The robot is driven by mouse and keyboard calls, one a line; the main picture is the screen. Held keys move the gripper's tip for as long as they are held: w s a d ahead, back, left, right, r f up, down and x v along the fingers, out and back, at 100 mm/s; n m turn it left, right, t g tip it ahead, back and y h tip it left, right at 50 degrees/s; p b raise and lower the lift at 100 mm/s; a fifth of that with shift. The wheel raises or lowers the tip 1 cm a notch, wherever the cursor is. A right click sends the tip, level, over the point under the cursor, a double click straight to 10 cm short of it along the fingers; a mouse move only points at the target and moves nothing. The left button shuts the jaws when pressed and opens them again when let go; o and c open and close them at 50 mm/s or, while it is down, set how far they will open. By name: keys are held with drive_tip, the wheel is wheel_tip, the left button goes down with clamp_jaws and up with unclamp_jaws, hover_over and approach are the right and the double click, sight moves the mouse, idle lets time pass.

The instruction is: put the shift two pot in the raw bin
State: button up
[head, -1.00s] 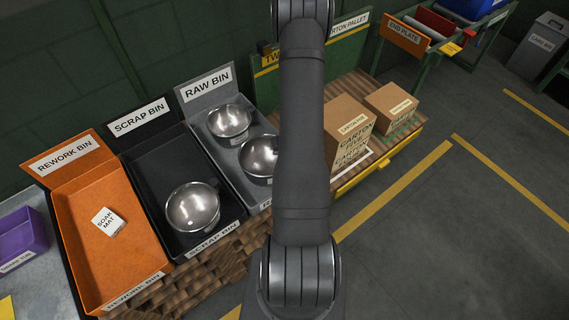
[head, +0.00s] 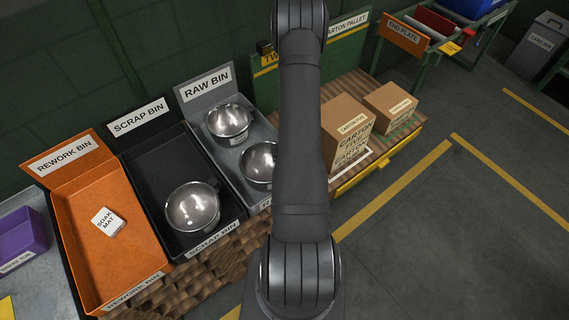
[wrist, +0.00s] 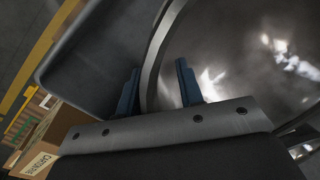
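A steel pot (head: 260,161) sits in the front part of the grey raw bin (head: 225,158), upright and partly hidden behind my arm. Another steel pot (head: 229,120) stands in the back of that bin. A third steel pot (head: 192,206) sits in the black scrap bin (head: 146,165). The pots' labels are too small to read, so I cannot tell which is the shift two pot. In the wrist view, my gripper (wrist: 159,88) has its blue fingers apart on either side of a pot rim (wrist: 158,50), with a gap showing. My arm hides the gripper in the head view.
An orange rework bin (head: 87,250) with a soak mat (head: 108,221) stands left of the scrap bin. Cartons (head: 347,130) stand on a pallet to the right of my arm. A purple tub (head: 20,240) is at far left. Floor at right is clear.

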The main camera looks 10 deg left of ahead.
wheel_tip(320, 180, up, 12)
drive_tip(key=d, duration=0.1)
drive_tip(key=shift+w+d, duration=0.25)
drive_tip(key=shift+w, duration=0.05)
idle(0.5)
drive_tip(key=f, duration=0.4)
drive_tip(key=a+f, duration=0.1)
drive_tip(key=f, duration=0.7)
drive_tip(key=shift+s+a, duration=0.25)
drive_tip(key=shift+s, duration=0.1)
drive_tip(key=shift+r, duration=0.1)
drive_tip(key=shift+r, duration=0.1)
